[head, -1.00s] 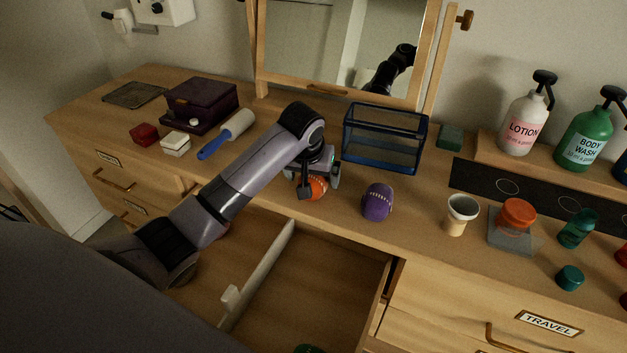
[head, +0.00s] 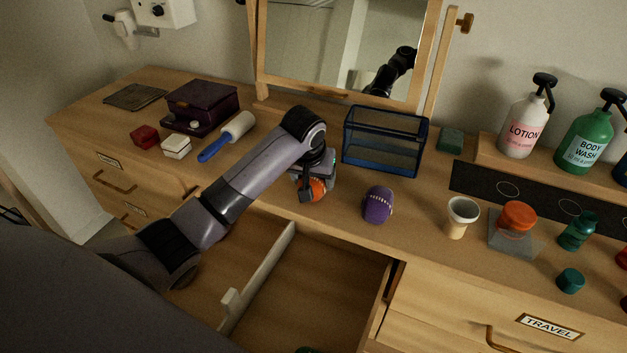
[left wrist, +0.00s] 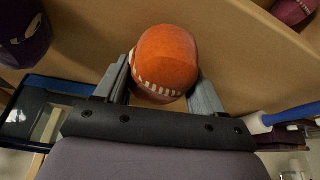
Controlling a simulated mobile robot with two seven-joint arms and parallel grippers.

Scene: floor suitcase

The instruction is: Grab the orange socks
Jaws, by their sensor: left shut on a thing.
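The orange socks (head: 317,188) are a rolled ball with a pale stitched-looking band, on the dresser top near its front edge. In the left wrist view the orange socks (left wrist: 166,62) sit between the two fingers. My left gripper (head: 312,191) is shut on them, one finger at each side. In the head view the gripper and wrist hide part of the ball. I cannot tell whether the ball touches the dresser top. My right gripper is not in view.
A purple sock ball (head: 378,205) lies just right of the gripper. A blue-framed clear box (head: 384,140) stands behind. A lint roller (head: 228,135) lies to the left. An open drawer (head: 310,290) is below, and a cup (head: 461,216) stands right.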

